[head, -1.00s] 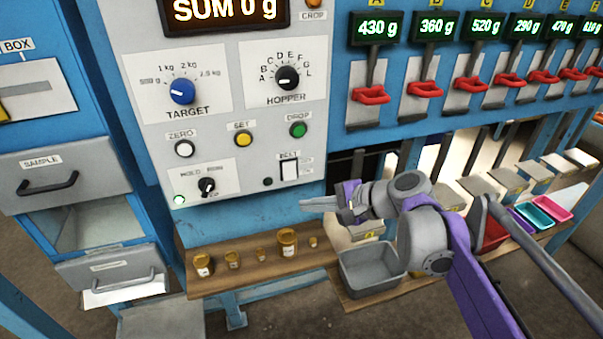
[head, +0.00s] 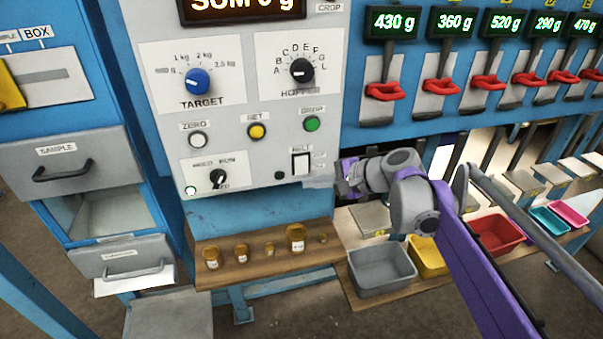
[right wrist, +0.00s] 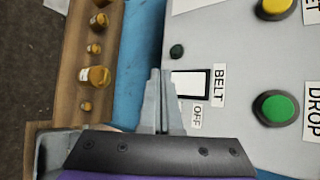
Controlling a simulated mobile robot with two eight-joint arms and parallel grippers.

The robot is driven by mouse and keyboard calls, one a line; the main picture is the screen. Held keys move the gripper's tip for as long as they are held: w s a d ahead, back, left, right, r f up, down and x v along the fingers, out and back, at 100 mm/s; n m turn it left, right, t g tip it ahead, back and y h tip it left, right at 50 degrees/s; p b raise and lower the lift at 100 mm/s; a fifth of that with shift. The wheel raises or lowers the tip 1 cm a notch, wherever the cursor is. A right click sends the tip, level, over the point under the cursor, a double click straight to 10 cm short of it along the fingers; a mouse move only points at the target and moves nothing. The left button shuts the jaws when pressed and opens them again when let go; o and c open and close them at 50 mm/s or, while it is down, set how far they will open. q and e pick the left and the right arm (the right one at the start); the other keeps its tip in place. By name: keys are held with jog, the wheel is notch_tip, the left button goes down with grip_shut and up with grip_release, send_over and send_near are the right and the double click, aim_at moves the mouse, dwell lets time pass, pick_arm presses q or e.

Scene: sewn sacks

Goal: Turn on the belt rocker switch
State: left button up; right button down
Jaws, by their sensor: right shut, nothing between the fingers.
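The belt rocker switch (head: 301,163) is a small white rocker in a black frame, low on the right of the grey control panel (head: 240,140). In the right wrist view the switch (right wrist: 190,83) shows beside the labels BELT and OFF. My right gripper (head: 315,182) is shut and empty, its tips just below the switch in the head view. My left gripper is not in view.
A green DROP button (head: 312,123), yellow SET button (head: 257,131) and HOLD/RUN selector (head: 218,177) are on the same panel. A wooden shelf (head: 225,273) with several small jars is below. Red-handled levers (head: 385,91) and coloured bins (head: 495,234) are to the right.

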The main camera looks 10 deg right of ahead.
jog(key=shift+w+f, duration=0.1)
jog(key=shift+w, duration=0.75)
jog(key=shift+w, duration=0.1)
dwell(1.4)
jog(key=shift+w, duration=0.35)
jog(key=shift+w+f, duration=0.1)
jog(key=shift+w, duration=0.2)
dwell(0.7)
jog(key=shift+s, duration=0.8)
jog(key=shift+s, duration=0.1)
jog(key=s, duration=0.2)
jog(key=s+r+p, duration=0.1)
jog(key=s, duration=0.1)
jog(key=shift+s, duration=0.4)
